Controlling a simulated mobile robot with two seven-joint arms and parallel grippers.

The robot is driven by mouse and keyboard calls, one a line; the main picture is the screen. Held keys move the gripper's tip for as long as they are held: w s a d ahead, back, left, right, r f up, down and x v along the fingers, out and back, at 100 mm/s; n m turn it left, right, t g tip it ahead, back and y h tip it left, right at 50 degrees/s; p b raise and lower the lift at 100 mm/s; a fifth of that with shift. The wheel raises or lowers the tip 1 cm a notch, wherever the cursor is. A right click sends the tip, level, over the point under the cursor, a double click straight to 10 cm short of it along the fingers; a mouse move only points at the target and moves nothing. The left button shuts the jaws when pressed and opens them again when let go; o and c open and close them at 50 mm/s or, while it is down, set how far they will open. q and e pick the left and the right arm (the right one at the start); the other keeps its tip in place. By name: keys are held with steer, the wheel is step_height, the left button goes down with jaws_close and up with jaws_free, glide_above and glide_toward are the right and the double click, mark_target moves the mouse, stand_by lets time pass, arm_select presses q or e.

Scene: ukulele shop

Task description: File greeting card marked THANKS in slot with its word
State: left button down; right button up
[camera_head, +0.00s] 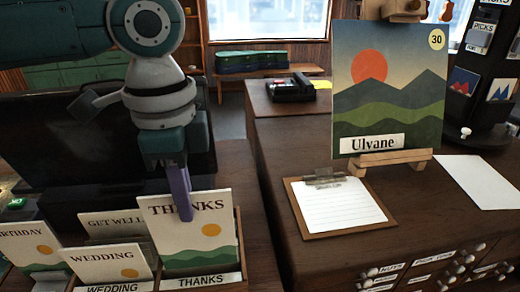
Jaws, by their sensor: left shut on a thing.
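The THANKS card (200,250), white with an orange sun and green hills, stands nearly upright at the right slot of the wooden card rack (241,250). My left gripper (182,205) comes down from above and is shut on the card's top edge, covering part of its word. The card's lower edge is hidden behind the slot's THANKS label (201,282); I cannot tell how deep it sits. My right gripper is not in view.
Cards marked WEDDING (105,264), GET WELL (112,226) and BIRTHDAY (30,245) stand left of it. On the wooden counter to the right are a clipboard (338,204), a picture on an easel (388,90) and a white sheet (484,180).

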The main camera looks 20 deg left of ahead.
arm_select(q)
steer(key=shift+f+b, duration=1.9)
steer(key=shift+f, duration=2.1)
steer(key=c, duration=1)
jaws_free()
steer(key=shift+o, duration=0.2)
step_height(320, 180, up, 10)
steer(key=shift+b, duration=0.4)
steer(key=shift+f, duration=0.1)
